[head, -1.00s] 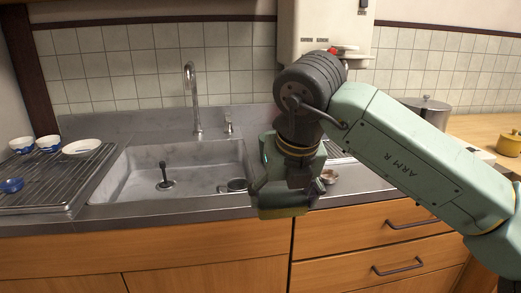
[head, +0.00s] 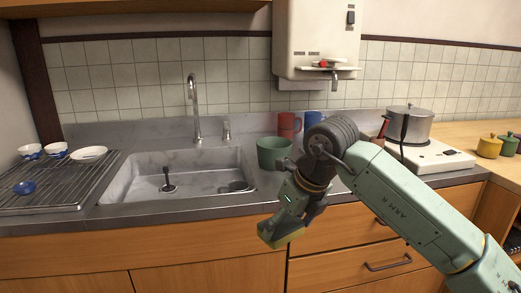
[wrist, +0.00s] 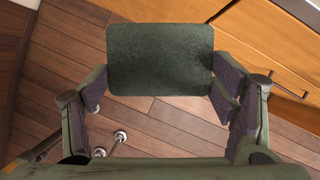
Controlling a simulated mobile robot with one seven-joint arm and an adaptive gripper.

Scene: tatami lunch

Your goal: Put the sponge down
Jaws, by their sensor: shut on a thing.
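The sponge (wrist: 160,58) is a dark green rectangular pad held between the two fingers of my gripper (wrist: 162,85) in the wrist view. In the head view the sponge (head: 281,232) shows a green face and a yellowish lower edge. My gripper (head: 292,212) is shut on it, in front of the counter's front edge and above the wooden floor. The sponge touches no surface that I can see.
The steel sink (head: 175,176) lies to the left, with a drying rack (head: 60,190) of bowls beside it. A green tub (head: 274,152), a red mug (head: 289,124) and a blue mug (head: 313,120) stand behind my arm. A pot (head: 410,122) sits on a white stove (head: 440,158).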

